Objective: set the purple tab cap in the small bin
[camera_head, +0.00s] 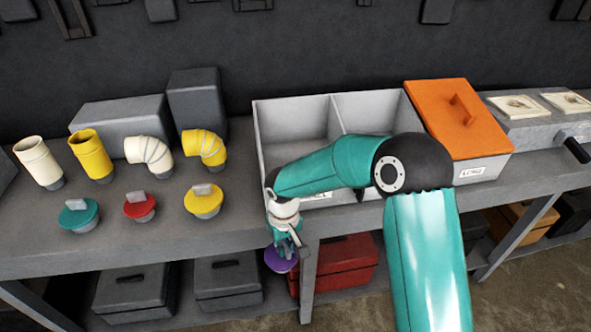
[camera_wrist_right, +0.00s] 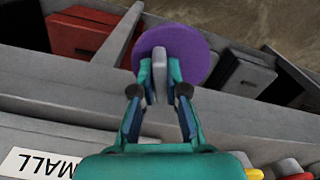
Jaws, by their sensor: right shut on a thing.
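The purple tab cap (camera_head: 280,262) is a round disc with a grey tab, held by the tab in my right gripper (camera_head: 288,243). The wrist view shows the cap (camera_wrist_right: 190,42) with both fingers closed on its tab. The gripper hangs in front of the bench's front edge, and the cap is below bench-top height. A grey open bin with a divider (camera_head: 262,125) stands behind my right arm; the arm hides part of its front. In the wrist view a label (camera_wrist_right: 38,165) reads "MALL", its start cut off. My left gripper is not in view.
Teal (camera_head: 78,215), red (camera_head: 139,206) and yellow (camera_head: 203,201) tab caps stand on the bench at left, with pipes and elbows behind. An orange lid (camera_head: 440,105) covers the section right of the open bin. A red box (camera_head: 345,262) and dark boxes sit below.

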